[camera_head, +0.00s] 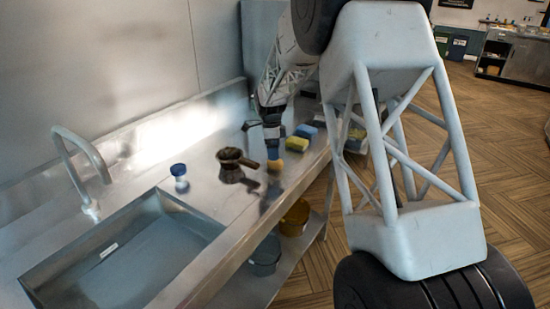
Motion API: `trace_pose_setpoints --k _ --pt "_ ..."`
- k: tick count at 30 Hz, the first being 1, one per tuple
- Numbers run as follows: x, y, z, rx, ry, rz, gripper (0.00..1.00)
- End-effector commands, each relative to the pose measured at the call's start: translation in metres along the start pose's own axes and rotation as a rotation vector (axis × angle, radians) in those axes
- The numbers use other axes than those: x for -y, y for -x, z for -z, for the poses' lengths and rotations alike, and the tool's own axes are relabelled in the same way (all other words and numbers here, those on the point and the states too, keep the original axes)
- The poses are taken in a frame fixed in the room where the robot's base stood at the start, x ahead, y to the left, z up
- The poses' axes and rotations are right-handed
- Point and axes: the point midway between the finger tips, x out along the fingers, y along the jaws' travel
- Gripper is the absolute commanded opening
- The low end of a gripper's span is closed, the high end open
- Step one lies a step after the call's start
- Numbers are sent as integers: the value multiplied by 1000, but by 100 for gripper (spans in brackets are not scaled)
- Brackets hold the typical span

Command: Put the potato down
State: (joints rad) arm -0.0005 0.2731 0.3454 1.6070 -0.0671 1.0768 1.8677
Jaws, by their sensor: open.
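A small yellowish-brown lump, which looks like the potato (275,165), is on the metal counter (205,205) near its front edge. My gripper (268,140) is just above it, pointing down, with its dark fingers open. The potato shows below the fingers; at this size I cannot tell whether a finger still touches it.
A dark pot with a handle (230,165) is just left of the potato. A yellow-green sponge (297,144) and a blue one (306,131) lie to the right. A blue-capped shaker (179,172) stands near the sink (150,262) and faucet (82,160). Pots sit on the lower shelf (277,275).

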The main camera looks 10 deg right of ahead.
Motion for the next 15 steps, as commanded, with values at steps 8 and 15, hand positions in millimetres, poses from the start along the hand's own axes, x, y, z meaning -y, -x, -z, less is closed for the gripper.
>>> trace_pose_setpoints --k 8,15 --pt "0 46 0 0 0 2 89" --pt "0 70 0 0 0 0 89"
